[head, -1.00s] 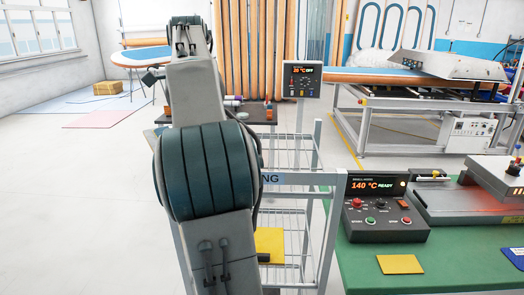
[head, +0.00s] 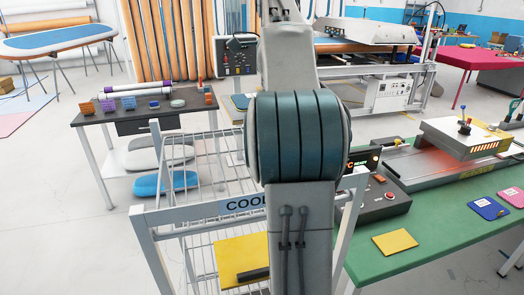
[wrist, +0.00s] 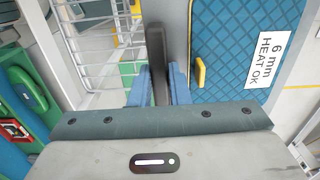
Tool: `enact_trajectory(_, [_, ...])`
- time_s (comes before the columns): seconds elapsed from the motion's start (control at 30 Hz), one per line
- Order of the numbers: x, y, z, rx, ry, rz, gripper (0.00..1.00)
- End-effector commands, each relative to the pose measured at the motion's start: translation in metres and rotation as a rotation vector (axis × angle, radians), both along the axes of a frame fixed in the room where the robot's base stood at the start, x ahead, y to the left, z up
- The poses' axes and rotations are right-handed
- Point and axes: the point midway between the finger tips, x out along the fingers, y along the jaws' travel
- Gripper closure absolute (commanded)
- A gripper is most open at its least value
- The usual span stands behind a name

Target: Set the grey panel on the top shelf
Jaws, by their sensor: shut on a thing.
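In the wrist view my gripper (wrist: 157,88) has its blue fingers shut on an upright dark bar, which looks like a handle (wrist: 155,45). A plain grey surface (wrist: 174,25) lies right behind the bar and looks like the grey panel; most of it is cut off or hidden. In the head view my arm hides the gripper and what it holds. The wire rack with a "COOL" sign (head: 234,207) stands left of and behind my arm. A yellow panel (head: 235,258) with a dark handle lies on the rack. I cannot tell its top shelf clearly.
A dark table (head: 130,117) with small coloured blocks stands behind the rack. A green bench (head: 445,225) with a control box (head: 383,203) and yellow pad (head: 394,242) is at right. In the wrist view a blue quilted panel (wrist: 230,45) with a label is close to my gripper.

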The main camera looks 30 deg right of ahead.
Motion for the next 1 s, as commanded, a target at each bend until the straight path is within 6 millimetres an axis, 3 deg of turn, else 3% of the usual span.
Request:
enact_trajectory(0.27, [-0.006, 0.006, -0.006, 0.000, -0.004, -0.007, 1.00])
enact_trajectory(0.8, [-0.046, 0.087, -0.062, 0.000, -0.001, -0.018, 1.00])
enact_trajectory(1.0, [-0.050, 0.099, -0.071, 0.000, -0.001, -0.019, 1.00])
